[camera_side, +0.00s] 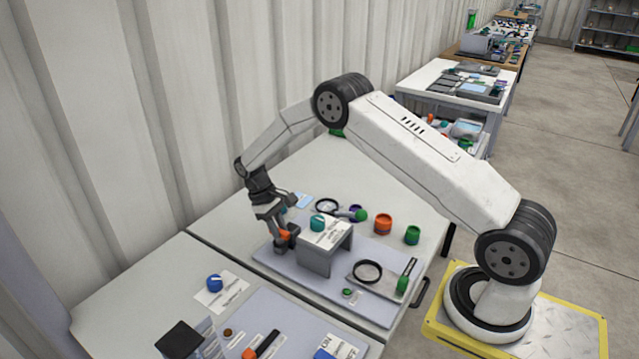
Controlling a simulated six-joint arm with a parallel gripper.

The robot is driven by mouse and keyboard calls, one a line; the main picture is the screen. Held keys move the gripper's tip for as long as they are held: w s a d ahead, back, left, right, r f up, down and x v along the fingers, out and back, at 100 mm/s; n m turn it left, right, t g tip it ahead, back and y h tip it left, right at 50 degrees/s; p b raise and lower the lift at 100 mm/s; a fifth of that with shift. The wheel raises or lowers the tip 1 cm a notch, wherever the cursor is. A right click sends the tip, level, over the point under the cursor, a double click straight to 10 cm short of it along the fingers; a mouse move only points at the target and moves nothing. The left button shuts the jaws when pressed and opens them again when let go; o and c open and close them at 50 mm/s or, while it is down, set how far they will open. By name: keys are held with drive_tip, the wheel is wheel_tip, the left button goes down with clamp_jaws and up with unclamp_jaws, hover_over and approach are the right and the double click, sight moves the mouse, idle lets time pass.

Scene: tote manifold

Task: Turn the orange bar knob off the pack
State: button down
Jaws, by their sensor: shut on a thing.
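My gripper (283,238) points down at the left end of the grey-blue mat (376,307), just left of a grey bridge-shaped stand (318,258). It is shut on the orange bar knob (285,234), of which a small orange part shows between the fingers. The fingers hide most of the knob and whatever is under it. A dark base shows below the fingertips. I cannot tell how far the knob is turned.
A teal knob (317,222) sits on the stand, close to my gripper. Behind are a black ring (327,206), an orange jar (383,223) and a green jar (412,235). In front right are another ring (367,271) and a green-handled tool (403,283). A blue knob (214,283) stands left.

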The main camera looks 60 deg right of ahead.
drive_tip(key=shift+m, duration=0.3)
drive_tip(key=c, duration=0.5)
unclamp_jaws()
drive_tip(key=v, duration=0.8)
drive_tip(key=shift+s, duration=0.15)
